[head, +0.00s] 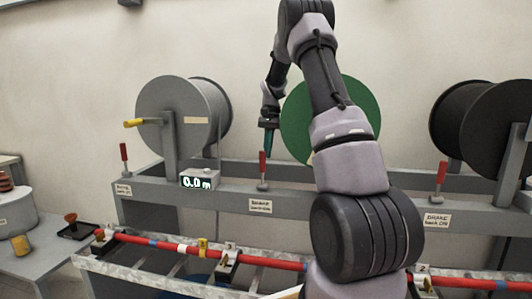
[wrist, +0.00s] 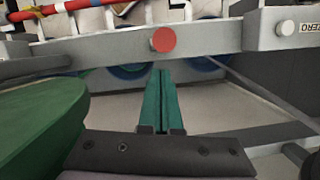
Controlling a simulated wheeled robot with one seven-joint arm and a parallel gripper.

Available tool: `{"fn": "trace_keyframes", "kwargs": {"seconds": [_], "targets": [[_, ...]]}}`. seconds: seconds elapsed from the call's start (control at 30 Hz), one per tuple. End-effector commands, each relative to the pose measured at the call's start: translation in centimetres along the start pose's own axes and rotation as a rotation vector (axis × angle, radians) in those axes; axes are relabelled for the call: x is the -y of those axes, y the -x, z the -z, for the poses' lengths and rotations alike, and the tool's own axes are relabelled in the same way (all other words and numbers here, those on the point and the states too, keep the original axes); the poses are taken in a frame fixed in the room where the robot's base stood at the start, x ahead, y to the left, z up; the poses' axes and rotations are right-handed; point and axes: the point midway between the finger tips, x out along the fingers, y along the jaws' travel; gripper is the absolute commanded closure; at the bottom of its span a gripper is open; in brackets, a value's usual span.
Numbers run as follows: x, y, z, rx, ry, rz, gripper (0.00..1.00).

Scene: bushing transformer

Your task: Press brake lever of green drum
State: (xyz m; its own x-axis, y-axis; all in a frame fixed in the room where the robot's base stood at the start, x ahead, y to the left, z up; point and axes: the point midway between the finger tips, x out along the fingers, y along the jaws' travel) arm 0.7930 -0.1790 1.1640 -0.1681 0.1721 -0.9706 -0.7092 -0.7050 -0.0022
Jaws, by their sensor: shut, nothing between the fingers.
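The green drum (head: 362,112) stands on the rack in the middle of the head view, partly hidden behind my arm. Its flange fills the left side of the wrist view (wrist: 35,125). The brake lever (head: 262,164) in front of it is a red upright handle on the rack's front rail, above a white label. In the wrist view the lever (wrist: 163,40) shows end-on as a red round knob. My gripper (head: 268,153) is shut and empty, pointing down just above and behind the lever. Its teal fingers (wrist: 161,75) lie together below the knob, apparently apart from it.
A grey drum (head: 165,95) and a black drum (head: 470,125) flank the green one, each with a red lever. A meter box (head: 200,180) stands left of the lever. A red cable (head: 260,261) runs along the lower frame in front.

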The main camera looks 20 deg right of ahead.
Motion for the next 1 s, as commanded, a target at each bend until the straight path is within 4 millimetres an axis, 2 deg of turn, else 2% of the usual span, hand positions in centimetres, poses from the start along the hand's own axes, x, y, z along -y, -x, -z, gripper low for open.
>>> {"fn": "trace_keyframes", "kwargs": {"seconds": [0.2, 0.67, 1.0], "targets": [[-0.1, -0.4, -1.5, 0.001, 0.0, -0.002, 1.0], [-0.1, -0.5, -1.6, -0.011, 0.0, -0.001, 1.0], [-0.3, -0.6, -2.2, -0.107, 0.004, 0.01, 1.0]]}}
